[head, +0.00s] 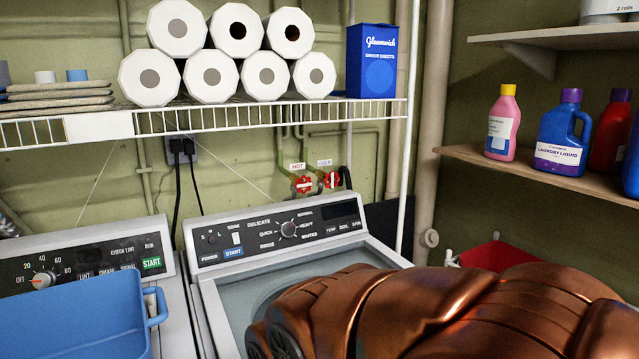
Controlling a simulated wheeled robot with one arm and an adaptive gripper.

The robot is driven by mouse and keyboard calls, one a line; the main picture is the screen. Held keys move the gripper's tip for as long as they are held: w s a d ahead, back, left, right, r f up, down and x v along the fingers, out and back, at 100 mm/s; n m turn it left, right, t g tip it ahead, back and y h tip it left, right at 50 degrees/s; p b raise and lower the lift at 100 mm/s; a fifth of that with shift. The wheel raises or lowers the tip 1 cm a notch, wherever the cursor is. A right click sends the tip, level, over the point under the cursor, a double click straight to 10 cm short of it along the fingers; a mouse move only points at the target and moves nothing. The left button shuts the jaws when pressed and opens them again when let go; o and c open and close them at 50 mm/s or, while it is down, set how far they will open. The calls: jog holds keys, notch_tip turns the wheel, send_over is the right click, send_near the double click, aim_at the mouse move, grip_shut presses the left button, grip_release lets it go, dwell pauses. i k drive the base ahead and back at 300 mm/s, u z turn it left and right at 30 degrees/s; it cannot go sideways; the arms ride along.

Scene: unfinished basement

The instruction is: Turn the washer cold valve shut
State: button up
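The cold valve (331,180) is a small red handle on the back wall, under a tag reading COLD (325,162). It sits behind the washer's control panel (290,229) and below the wire shelf. A matching red hot valve (302,184) is just to its left, under a HOT tag. A dark hose curves at the cold valve's right side. My copper-coloured arm fills the lower right, in front of the washer. My gripper does not show.
The wire shelf (270,118) above the valves holds paper rolls (212,76) and a blue box (371,62). A blue basket (75,318) stands on the left machine. A wooden shelf (545,172) with bottles is at right. A pipe (432,130) runs right of the valves.

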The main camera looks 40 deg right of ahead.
aim_at(334, 174)
jog(key=z, duration=1.2)
jog(key=k, duration=0.5)
jog(key=z, duration=0.9)
jog(key=i, duration=0.7)
jog(key=u, duration=2.4)
